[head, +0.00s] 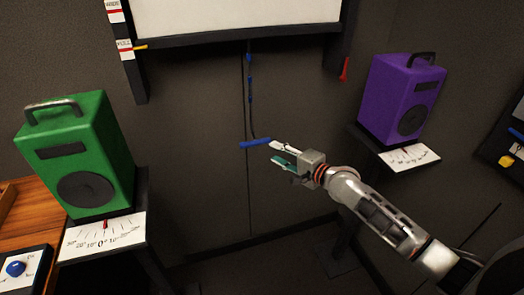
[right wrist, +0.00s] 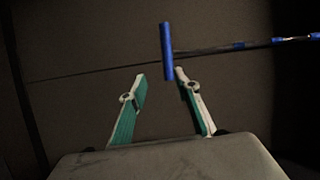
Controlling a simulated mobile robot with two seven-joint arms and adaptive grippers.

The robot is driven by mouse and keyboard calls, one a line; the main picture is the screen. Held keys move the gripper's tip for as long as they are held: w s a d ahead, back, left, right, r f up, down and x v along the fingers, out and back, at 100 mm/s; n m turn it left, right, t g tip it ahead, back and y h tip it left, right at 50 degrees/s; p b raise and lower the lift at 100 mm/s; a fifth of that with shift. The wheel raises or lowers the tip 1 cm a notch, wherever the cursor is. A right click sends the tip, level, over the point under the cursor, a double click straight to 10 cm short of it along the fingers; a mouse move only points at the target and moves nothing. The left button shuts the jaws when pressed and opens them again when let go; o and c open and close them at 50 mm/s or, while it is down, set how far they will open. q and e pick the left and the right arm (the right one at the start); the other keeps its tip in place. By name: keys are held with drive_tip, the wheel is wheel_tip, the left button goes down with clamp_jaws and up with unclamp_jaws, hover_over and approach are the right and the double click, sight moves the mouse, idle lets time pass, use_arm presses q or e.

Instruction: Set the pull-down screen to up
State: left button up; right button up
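The pull-down screen (head: 235,12) is a white sheet at the top of the head view, with a dark bottom bar. A yellow pointer (head: 140,47) at its left end lies beside the lower of two labels on the dark frame. A cord with blue pieces (head: 250,85) hangs from the bar to a blue handle (head: 255,143). My right gripper (head: 277,154) is open at the handle. In the right wrist view the handle (right wrist: 166,45) lies ahead, its near end close to the right fingertip; I cannot tell whether they touch. My left gripper is out of view.
A green speaker (head: 80,155) stands on a stand with an angle scale (head: 100,238) at left. A purple speaker (head: 402,95) stands at right above another scale (head: 408,157). A red tab (head: 344,69) hangs from the frame's right side. The wall below the screen is clear.

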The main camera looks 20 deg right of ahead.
sight(266, 142)
drive_tip(key=shift+m, duration=0.4)
drive_tip(key=w, duration=0.2)
drive_tip(key=w+a+b, duration=0.1)
drive_tip(key=w, duration=0.1)
drive_tip(key=w+a, duration=0.1)
drive_tip(key=w, duration=0.1)
drive_tip(key=shift+w+r+b, duration=0.15)
drive_tip(key=shift+r+b, duration=0.05)
drive_tip(key=shift+b, duration=0.1)
drive_tip(key=shift+x, duration=0.9)
clamp_jaws()
